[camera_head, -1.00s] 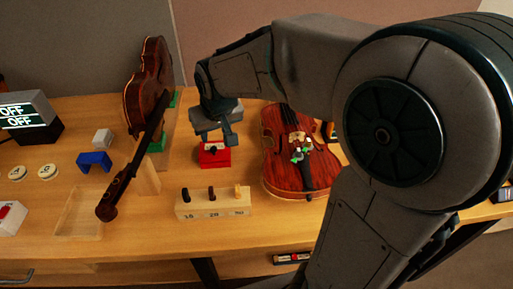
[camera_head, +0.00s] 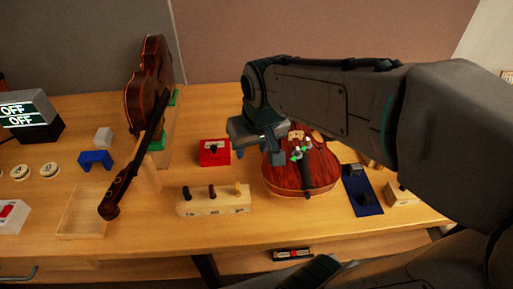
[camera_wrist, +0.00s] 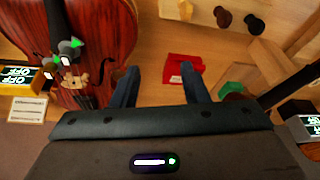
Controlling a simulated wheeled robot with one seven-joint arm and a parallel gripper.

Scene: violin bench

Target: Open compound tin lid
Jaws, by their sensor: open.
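A small red box with a dark knob (camera_head: 213,152), which looks like the compound tin, stands on the bench left of the violin body. Its lid looks shut, though the box is small in the picture. In the wrist view the red box (camera_wrist: 184,69) lies beyond the fingertips, toward the right finger. My gripper (camera_head: 272,152) is over the upper left part of the lying violin, to the right of the box and apart from it. In the wrist view my gripper (camera_wrist: 160,78) has its two fingers spread with nothing between them.
The lying violin (camera_head: 300,176) is under my gripper. A wooden block with several pegs (camera_head: 213,204) stands in front of the red box. An upright violin (camera_head: 148,90) stands to the left. A blue holder (camera_head: 361,190) lies to the right.

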